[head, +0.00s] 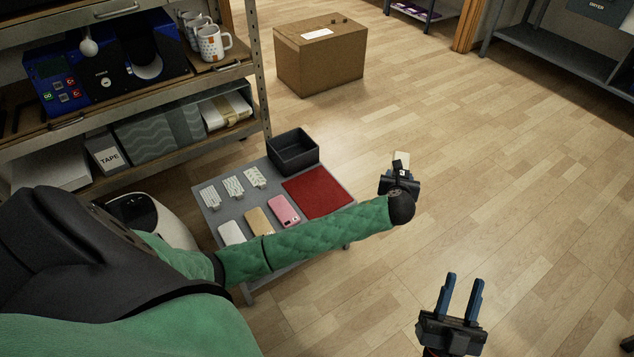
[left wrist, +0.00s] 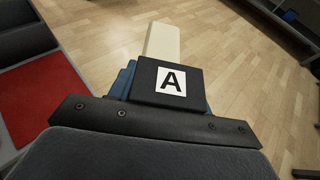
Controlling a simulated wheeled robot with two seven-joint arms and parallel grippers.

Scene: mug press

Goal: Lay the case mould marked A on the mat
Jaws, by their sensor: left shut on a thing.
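The red mat (head: 318,197) lies on the right part of a low grey table; it also shows at the left of the left wrist view (left wrist: 42,95). My left gripper (head: 400,178) is shut on the case mould, past the table's right edge and off the mat. The mould has a black block with a white A label (left wrist: 171,82) and a cream part (left wrist: 162,40) sticking out beyond it. The blue fingers are mostly hidden behind the block. My right gripper (head: 461,298) is open and empty above the floor at lower right.
A black bin (head: 293,152) stands behind the mat. Several phone cases, including a pink one (head: 284,211), and white patterned pieces (head: 233,186) lie left of the mat. A shelf rack is at left, and a cardboard box (head: 320,58) sits on otherwise open floor.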

